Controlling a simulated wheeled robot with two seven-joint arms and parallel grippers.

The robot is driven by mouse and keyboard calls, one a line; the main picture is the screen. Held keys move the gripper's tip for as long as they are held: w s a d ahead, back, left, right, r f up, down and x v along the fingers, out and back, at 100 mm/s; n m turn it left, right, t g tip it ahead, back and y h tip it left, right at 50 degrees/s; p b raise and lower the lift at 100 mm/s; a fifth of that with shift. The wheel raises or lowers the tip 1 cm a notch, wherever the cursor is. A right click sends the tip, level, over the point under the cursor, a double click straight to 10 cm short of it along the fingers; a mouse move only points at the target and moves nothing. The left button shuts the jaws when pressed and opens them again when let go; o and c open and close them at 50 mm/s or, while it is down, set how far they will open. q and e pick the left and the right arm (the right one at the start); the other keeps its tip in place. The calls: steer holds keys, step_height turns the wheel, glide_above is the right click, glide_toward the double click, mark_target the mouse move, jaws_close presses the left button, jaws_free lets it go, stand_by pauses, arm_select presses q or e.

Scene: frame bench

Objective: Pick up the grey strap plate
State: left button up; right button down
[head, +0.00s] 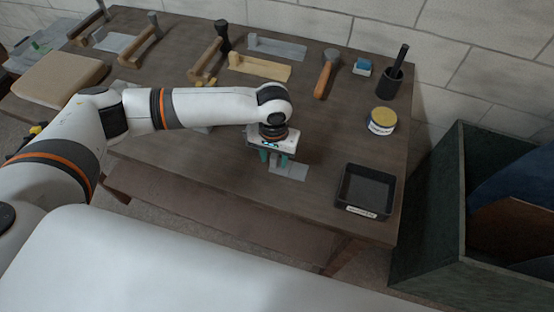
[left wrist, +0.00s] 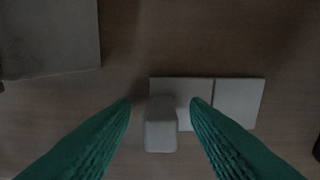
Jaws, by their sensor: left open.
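A grey plate (head: 292,172), which I take for the strap plate, lies flat on the brown bench below my left gripper, partly hidden by it in the head view. In the left wrist view the plate (left wrist: 238,100) is pale, with a thin dark line across it and a raised block (left wrist: 161,132) at its left part. My left gripper (head: 274,158) points down over it, open. In the left wrist view its green fingers (left wrist: 160,104) stand on either side of the block, with gaps; I cannot tell their exact height. My right gripper is not in view.
A black labelled tray (head: 362,210) stands right of the plate, near the bench's right edge. A yellow-lidded tin (head: 382,121), a dark cup (head: 389,84), a wooden-handled tool (head: 325,78) and wooden and grey pieces (head: 260,67) stand behind. A large dark green bin (head: 430,225) is at right.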

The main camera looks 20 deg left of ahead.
arm_select(q)
steer(key=c, duration=0.9)
steer(key=shift+r, duration=0.1)
jaws_close()
steer(key=shift+r, duration=0.1)
